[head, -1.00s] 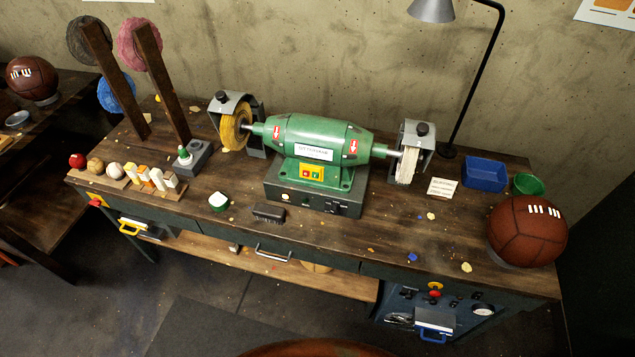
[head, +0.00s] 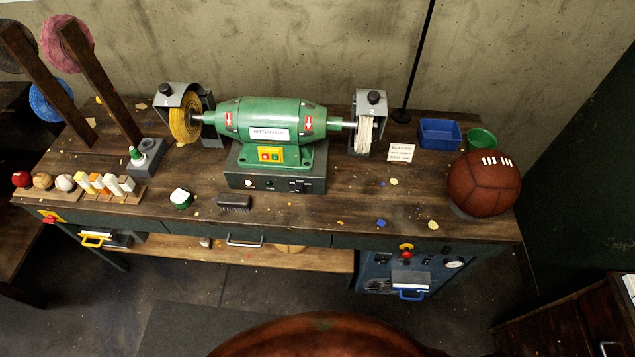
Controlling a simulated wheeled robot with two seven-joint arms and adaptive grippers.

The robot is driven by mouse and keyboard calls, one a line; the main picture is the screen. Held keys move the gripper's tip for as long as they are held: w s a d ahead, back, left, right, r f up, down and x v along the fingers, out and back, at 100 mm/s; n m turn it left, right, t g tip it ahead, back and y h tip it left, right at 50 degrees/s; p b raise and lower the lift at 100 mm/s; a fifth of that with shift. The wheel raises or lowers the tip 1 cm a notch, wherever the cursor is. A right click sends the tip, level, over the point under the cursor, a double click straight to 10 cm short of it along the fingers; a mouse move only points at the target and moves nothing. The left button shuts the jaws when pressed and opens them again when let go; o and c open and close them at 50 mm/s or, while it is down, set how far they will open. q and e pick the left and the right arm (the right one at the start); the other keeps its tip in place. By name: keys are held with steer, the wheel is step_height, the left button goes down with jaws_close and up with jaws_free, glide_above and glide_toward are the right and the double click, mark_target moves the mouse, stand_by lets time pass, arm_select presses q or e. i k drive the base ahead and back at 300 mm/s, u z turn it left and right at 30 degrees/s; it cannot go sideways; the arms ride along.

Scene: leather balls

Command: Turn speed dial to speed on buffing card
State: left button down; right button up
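The green buffing machine (head: 265,121) stands on the workbench in the head view, with a yellow wheel (head: 184,120) on its left and a white wheel (head: 364,135) on its right. Its dark base has a front control panel (head: 275,184) with small controls at the right; the speed dial's setting is too small to tell. The buffing card (head: 401,152), a small pale card with print, stands on the bench right of the white wheel. Its text is too small to read. Neither of my grippers is in view.
A brown leather ball (head: 484,183) sits at the bench's right end, near a blue bin (head: 440,133) and a green cup (head: 481,139). A dark brush-like block (head: 234,202) and a green-and-white pot (head: 180,198) lie before the machine.

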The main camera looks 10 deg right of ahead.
mark_target(300, 189)
steer(key=z, duration=2.5)
steer(key=k, duration=1.35)
steer(key=u, duration=1.95)
steer(key=i, duration=0.5)
